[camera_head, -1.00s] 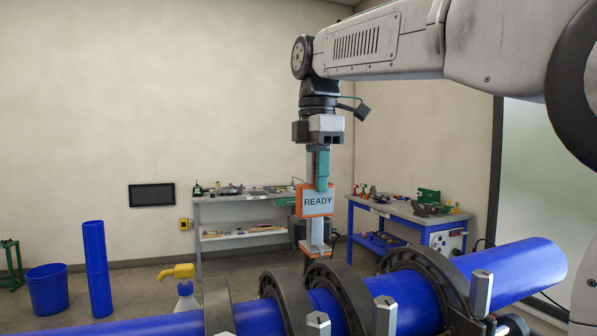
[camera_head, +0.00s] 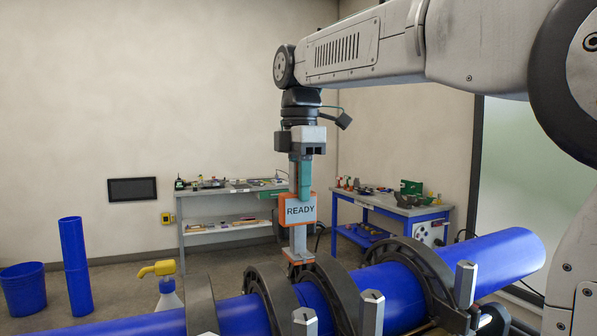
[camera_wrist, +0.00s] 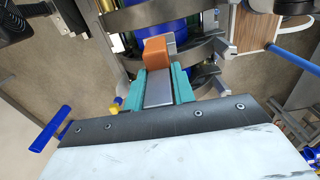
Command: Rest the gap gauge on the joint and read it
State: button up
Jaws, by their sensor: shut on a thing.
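The gap gauge (camera_head: 297,209) has an orange housing, a display reading READY, a grey stem and an orange-edged foot. My gripper (camera_head: 303,180) has teal fingers, shut on the upright gauge. In the wrist view my gripper (camera_wrist: 158,86) points toward the blue pipe, with the gauge's orange housing (camera_wrist: 155,52) just beyond the fingertips. The gauge's foot is at the top of the black clamp rings around the blue pipe (camera_head: 390,292). I cannot tell whether it touches the pipe or a ring. The joint itself is hidden behind the rings.
Black clamp rings (camera_head: 425,275) and grey hexagonal posts (camera_head: 370,312) stand close around the gauge's foot. A grey bench (camera_head: 225,225) and a blue bench (camera_head: 400,212) stand behind.

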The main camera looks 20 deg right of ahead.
aim_at(299, 220)
jog(key=shift+f, duration=3.6)
jog(key=shift+c, duration=0.4)
dwell(0.7)
jog(key=shift+r, duration=0.1)
dwell(0.5)
jog(key=shift+r, duration=3.55)
